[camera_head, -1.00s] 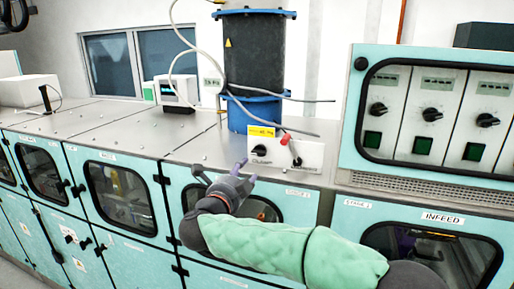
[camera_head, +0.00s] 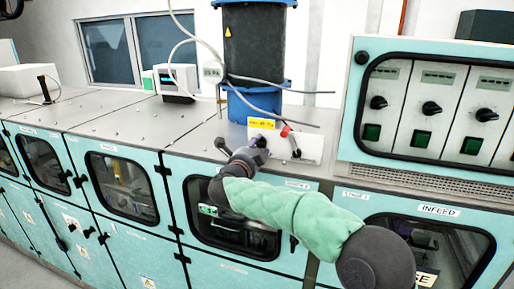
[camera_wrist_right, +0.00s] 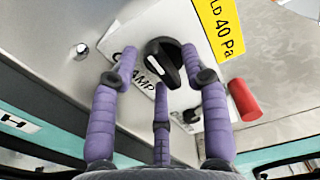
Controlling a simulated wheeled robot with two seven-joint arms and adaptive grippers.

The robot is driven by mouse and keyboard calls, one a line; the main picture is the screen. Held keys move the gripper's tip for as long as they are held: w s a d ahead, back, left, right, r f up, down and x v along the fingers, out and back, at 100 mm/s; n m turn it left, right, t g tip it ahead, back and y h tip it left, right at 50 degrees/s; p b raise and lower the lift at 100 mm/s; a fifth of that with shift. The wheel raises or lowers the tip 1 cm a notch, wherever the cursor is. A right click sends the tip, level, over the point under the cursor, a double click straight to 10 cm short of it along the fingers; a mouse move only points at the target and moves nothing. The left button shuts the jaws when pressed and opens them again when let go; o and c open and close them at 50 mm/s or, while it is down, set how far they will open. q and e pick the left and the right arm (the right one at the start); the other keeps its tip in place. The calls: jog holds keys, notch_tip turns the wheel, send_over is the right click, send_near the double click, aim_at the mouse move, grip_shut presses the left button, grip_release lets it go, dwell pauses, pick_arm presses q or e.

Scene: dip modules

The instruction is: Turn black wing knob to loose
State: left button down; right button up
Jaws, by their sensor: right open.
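The black wing knob (camera_wrist_right: 165,62) shows in the right wrist view on a pale plate lettered "CLAMP" in part. Its wing points down and to the right in that view. My right gripper (camera_wrist_right: 159,64) is open, with its purple fingers on both sides of the knob. The left finger's tip is close to the knob; I cannot tell if either finger touches it. In the head view my right gripper (camera_head: 243,148) is at the plate and mostly hides the knob. My left gripper is not in view.
A lever with a red grip (camera_head: 286,132) stands right of the knob, and its red end (camera_wrist_right: 243,100) is near the right finger. A yellow label (camera_head: 262,123) sits above the plate. A control cabinet (camera_head: 345,120) stands to the right, and a blue-black drum (camera_head: 253,60) behind.

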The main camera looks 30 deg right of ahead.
grip_shut()
